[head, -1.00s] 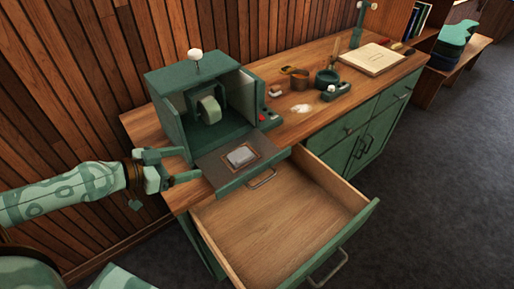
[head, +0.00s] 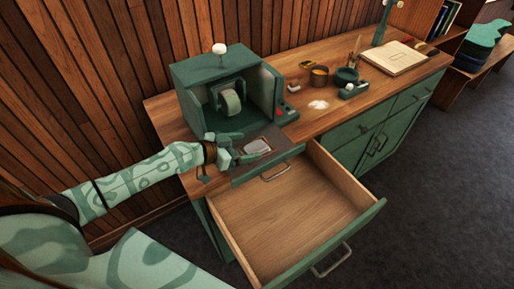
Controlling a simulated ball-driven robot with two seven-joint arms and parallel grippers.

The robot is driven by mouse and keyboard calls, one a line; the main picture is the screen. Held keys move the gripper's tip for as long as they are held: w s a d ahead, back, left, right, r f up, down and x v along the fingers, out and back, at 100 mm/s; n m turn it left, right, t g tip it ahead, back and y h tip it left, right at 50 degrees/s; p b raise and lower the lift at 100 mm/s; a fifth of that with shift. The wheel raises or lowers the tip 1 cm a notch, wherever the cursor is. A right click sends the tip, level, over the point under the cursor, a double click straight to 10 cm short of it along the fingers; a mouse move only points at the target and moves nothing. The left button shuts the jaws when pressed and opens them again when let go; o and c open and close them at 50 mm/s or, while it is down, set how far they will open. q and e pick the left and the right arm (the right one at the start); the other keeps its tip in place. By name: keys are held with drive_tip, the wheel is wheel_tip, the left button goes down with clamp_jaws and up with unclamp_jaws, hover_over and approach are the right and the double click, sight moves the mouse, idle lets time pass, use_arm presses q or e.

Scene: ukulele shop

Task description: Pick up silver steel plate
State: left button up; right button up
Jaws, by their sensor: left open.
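The silver steel plate (head: 258,146) is a small pale rectangle. It lies flat on the dark front ledge of the green box machine, in a brown-edged recess. My left gripper (head: 246,148) is open at the plate's left side, its fingers pointing right toward it. Its fingers cover part of the ledge and the plate's left edge, and I cannot tell whether they touch the plate. My right gripper is not in view.
The green machine (head: 228,67) with a wheel inside stands just behind the plate. An open, empty drawer (head: 290,215) juts out below and to the right.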

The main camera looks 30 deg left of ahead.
sight(264, 144)
use_arm(q)
drive_tip(key=x, duration=0.4)
drive_tip(key=shift+s+d, duration=0.1)
drive_tip(key=shift+d, duration=0.05)
drive_tip(key=c, duration=1.2)
drive_tip(key=shift+o, duration=0.2)
